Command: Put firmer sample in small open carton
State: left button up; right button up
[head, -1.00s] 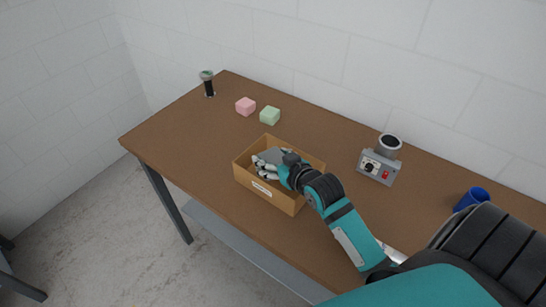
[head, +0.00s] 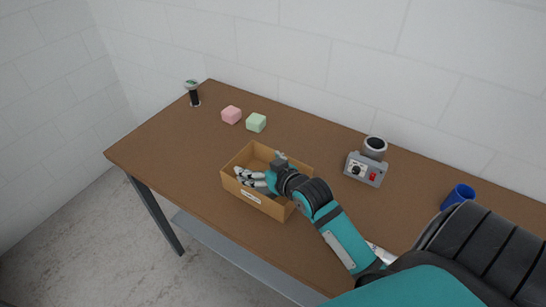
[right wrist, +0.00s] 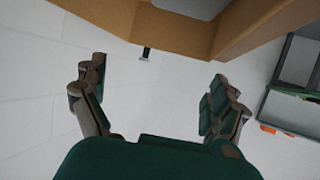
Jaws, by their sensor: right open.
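Nothing visible tells which is firmer. The small open carton (head: 230,187) is brown with a white label on its front. My right gripper (head: 248,178) is over the carton, its fingers near the front wall, hiding part of the inside. In the right wrist view the same gripper (right wrist: 155,80) is open, with nothing seen between its fingers. My left gripper is not in view.
The brown table (head: 165,145) has free room left of the carton. A grey device with a red switch (head: 365,168) and a blue cup (head: 458,195) are to the right.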

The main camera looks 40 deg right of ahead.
jog(key=b+v, duration=0.2)
jog(key=v, duration=1)
